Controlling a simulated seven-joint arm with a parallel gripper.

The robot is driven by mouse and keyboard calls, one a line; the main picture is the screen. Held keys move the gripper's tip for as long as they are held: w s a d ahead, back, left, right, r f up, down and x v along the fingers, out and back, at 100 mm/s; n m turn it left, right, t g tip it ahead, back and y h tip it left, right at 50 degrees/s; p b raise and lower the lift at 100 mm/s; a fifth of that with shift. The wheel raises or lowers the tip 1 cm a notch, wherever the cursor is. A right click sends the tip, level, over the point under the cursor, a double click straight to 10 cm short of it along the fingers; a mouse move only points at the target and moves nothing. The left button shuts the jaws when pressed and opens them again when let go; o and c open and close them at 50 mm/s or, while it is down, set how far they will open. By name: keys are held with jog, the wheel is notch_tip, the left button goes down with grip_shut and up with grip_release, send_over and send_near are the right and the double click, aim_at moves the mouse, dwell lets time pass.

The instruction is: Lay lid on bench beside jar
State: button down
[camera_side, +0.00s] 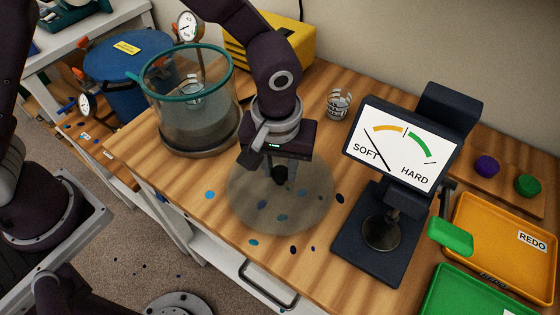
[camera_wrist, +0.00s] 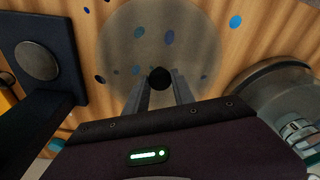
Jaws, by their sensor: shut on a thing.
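The lid (camera_side: 265,205) is a round, smoky see-through disc with a small black knob (camera_side: 280,173). It is level, over the bench top (camera_side: 318,268) to the right of the jar; I cannot tell whether it touches the wood. The jar (camera_side: 195,125) is a glass cylinder with a teal rim, open at the top, with a wire holder inside. My gripper (camera_side: 283,170) points down over the lid, shut on its knob. In the wrist view the lid (camera_wrist: 125,35) spreads beyond my fingertips (camera_wrist: 160,80), and the jar (camera_wrist: 270,95) is at right, apart from it.
A gauge stand (camera_side: 378,245) reading SOFT to HARD stands close right of the lid. A wire cup (camera_side: 339,104) is behind. Orange (camera_side: 500,215) and green (camera_side: 450,290) trays lie at far right. Blue spots mark the bench. The bench's front edge is near the lid.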

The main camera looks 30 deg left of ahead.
aim_at(280, 172)
jog(key=shift+f, duration=0.4)
jog(key=c, duration=1)
grip_release()
notch_tip(280, 172, up, 8)
